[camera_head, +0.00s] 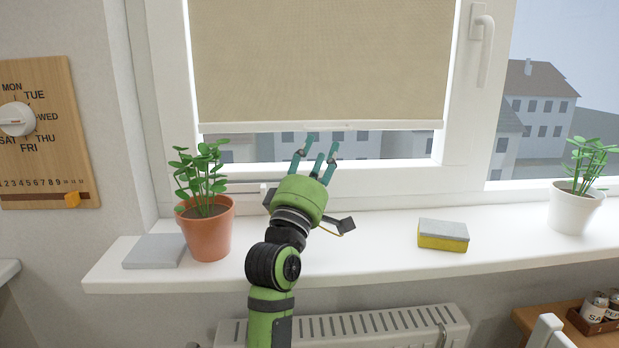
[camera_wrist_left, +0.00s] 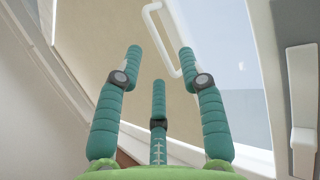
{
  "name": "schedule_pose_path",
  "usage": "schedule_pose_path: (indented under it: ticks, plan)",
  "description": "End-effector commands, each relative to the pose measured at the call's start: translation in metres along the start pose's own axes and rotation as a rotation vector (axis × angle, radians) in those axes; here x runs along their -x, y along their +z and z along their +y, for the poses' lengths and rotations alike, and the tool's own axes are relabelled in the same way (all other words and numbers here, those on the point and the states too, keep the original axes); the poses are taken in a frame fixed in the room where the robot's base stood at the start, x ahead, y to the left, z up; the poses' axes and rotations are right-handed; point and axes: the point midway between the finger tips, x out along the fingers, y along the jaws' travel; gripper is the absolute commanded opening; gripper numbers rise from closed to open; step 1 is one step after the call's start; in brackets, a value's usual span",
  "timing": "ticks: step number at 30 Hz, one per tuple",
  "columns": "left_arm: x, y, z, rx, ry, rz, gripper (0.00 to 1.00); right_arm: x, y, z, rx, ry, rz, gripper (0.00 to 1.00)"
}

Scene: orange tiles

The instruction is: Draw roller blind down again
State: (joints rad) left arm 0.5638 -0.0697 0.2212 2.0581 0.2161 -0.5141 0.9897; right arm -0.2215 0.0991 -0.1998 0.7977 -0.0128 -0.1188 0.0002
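The beige roller blind (camera_head: 320,60) hangs over most of the left window pane, with a strip of bare glass below it. Its white bottom bar (camera_head: 235,127) lies level just above my left gripper (camera_head: 317,152). In the left wrist view, a white loop handle (camera_wrist_left: 160,38) shows at the blind's lower edge, beyond the fingertips. My left gripper (camera_wrist_left: 159,62) is open there, its three teal fingers spread with nothing between them. The fingertips look close to the handle; I cannot tell whether they touch. My right gripper is not in view.
A terracotta-potted plant (camera_head: 208,235) and a grey slab (camera_head: 155,252) stand left of my arm on the white sill (camera_head: 345,268). A sponge (camera_head: 443,235) and a white-potted plant (camera_head: 577,210) are to the right. The window handle (camera_head: 484,50) juts from the frame.

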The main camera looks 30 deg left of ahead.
Motion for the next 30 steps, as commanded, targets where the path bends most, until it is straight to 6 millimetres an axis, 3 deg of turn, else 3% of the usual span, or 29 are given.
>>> schedule_pose_path:
  ticks: [6, 11, 30]
  plan:
    - [0.046, 0.0, -0.001, 0.0, -0.003, 0.0, 0.4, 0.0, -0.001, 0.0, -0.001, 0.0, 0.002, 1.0]
    - [0.063, 0.0, -0.001, -0.001, -0.003, 0.0, 0.4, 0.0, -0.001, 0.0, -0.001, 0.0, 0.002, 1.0]
    - [0.067, 0.0, -0.001, 0.0, -0.001, 0.0, 0.4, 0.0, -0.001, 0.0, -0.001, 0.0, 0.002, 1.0]
